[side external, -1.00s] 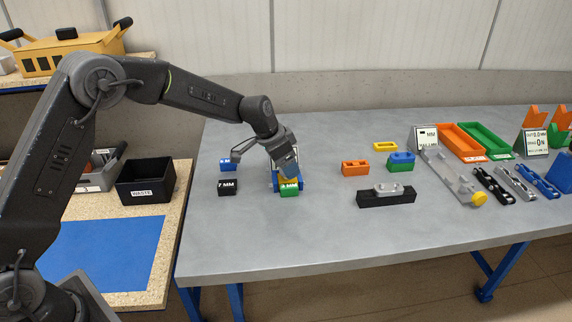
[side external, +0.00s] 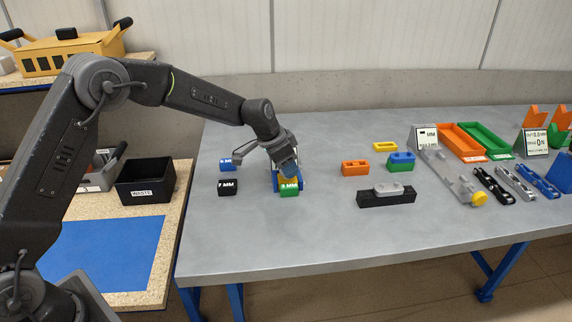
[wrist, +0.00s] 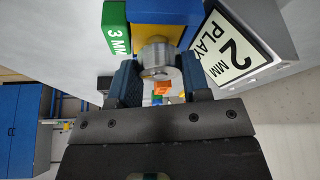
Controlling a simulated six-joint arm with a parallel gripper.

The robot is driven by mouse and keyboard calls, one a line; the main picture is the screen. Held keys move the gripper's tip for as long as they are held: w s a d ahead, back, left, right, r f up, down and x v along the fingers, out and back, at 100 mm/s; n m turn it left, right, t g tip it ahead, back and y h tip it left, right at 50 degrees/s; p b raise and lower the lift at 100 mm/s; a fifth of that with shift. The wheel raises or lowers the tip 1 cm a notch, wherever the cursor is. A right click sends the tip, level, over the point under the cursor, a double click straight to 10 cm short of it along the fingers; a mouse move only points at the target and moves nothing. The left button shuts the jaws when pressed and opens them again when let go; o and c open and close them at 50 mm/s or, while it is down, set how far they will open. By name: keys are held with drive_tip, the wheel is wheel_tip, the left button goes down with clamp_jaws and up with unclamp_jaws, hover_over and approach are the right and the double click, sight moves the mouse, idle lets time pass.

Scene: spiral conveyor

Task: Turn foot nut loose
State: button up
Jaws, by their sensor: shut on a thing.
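The foot nut (wrist: 158,56) is a round silvery metal piece at the end of a blue and yellow fixture (wrist: 142,20) in the wrist view. My gripper (wrist: 160,74) is shut on it, with a dark blue finger on each side. In the side external view my gripper (side external: 286,168) is low over the blue and yellow fixture (side external: 275,182) and hides the nut. I cannot tell from these frames how far the nut has turned.
A green 3 MM block (side external: 289,189) stands against the fixture's front. A black 7 MM block (side external: 228,188) and a blue block (side external: 227,164) are to the left. A 2 MM PLAY sign (wrist: 232,50) is close in the wrist view. Orange (side external: 355,168) and black (side external: 386,198) parts lie right.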

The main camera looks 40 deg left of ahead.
drive_tip(key=shift+n, duration=0.3)
drive_tip(key=n+y, duration=0.1)
drive_tip(key=n, duration=0.2)
drive_tip(key=n+y, duration=0.1)
drive_tip(key=n, duration=0.2)
drive_tip(key=shift+d+t+y, duration=0.15)
drive_tip(key=shift+t+y, duration=0.15)
drive_tip(key=shift+y, duration=0.1)
drive_tip(key=n+y, duration=0.1)
drive_tip(key=n, duration=0.1)
drive_tip(key=n+g, duration=0.1)
drive_tip(key=n, duration=0.2)
drive_tip(key=shift+n+y, duration=0.3)
drive_tip(key=shift+y, duration=0.1)
drive_tip(key=o, duration=0.9)
drive_tip(key=shift+r, duration=0.1)
drive_tip(key=v, duration=1.3)
drive_tip(key=shift+s+d+r, duration=0.2)
drive_tip(key=shift+r, duration=0.05)
